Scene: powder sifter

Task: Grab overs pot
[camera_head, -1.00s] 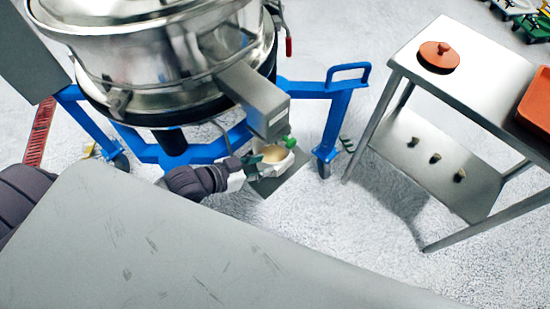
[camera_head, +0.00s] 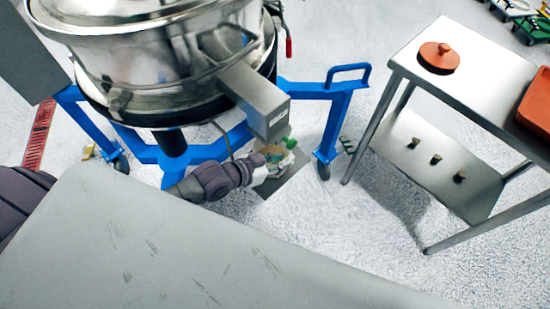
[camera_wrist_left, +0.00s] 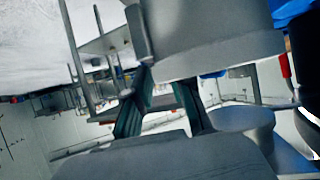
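The grey overs spout (camera_head: 262,105) juts out from the steel sifter (camera_head: 150,50). My left gripper (camera_head: 284,148) is just below the spout's lower end, reaching in from the left. In the left wrist view its two dark green fingers (camera_wrist_left: 160,100) stand apart, with background showing between them. A small tan patch (camera_head: 272,153) shows at the gripper under the spout; it may be part of the overs pot, but the gripper mostly hides it. A large grey surface (camera_wrist_left: 205,40) lies close above the fingers in the wrist view. My right gripper is not in view.
A blue wheeled frame (camera_head: 335,105) carries the sifter, with a leg just right of my left gripper. A steel table (camera_head: 475,70) at the right holds an orange lid (camera_head: 438,58) and an orange tray (camera_head: 537,105). Three small items lie on its lower shelf (camera_head: 415,175).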

